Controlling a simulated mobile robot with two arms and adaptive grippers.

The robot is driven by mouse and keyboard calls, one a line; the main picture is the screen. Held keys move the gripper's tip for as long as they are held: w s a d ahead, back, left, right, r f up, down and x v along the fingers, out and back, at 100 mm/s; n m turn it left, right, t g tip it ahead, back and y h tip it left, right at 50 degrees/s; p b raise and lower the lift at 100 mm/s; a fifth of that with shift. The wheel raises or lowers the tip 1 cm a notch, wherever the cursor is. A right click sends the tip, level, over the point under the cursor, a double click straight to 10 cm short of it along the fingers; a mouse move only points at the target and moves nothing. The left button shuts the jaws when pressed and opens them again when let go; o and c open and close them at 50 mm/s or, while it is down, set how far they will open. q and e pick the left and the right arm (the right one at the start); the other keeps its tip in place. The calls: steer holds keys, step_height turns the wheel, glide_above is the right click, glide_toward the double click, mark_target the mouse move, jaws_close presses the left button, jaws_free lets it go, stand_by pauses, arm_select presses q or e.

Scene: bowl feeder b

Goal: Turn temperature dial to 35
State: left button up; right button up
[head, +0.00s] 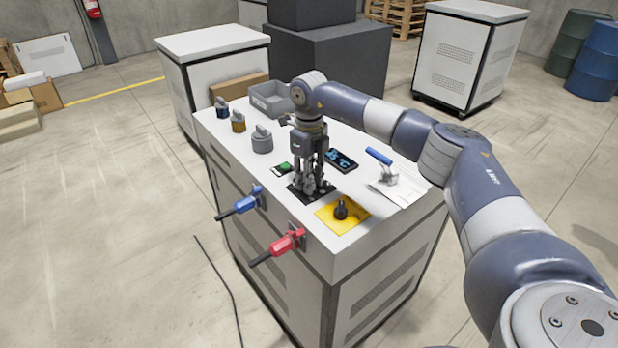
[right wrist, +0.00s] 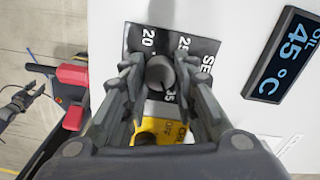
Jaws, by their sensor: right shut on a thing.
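The temperature dial is a grey knob (right wrist: 160,73) on a dark plate (right wrist: 205,47) marked 20, 25, 35 and SET. My right gripper (head: 312,186) points straight down over that plate on the white cabinet top. In the right wrist view my right gripper (right wrist: 160,85) has its fingers on both sides of the knob and is shut on it. The fingers hide part of the scale, and I cannot tell where the pointer stands. The oil display (right wrist: 287,55) reads 45 °C; it also shows in the head view (head: 341,160).
A yellow plate (head: 330,221) with a black knob (head: 341,209) sits close in front. A green button (head: 285,166) is beside the dial. Blue (head: 240,204) and red (head: 279,246) handles stick out from the front. A blue-handled clamp (head: 382,165) stands right.

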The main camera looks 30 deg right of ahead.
steer(key=o, duration=1)
steer(key=shift+o, duration=0.2)
step_height(320, 180, up, 12)
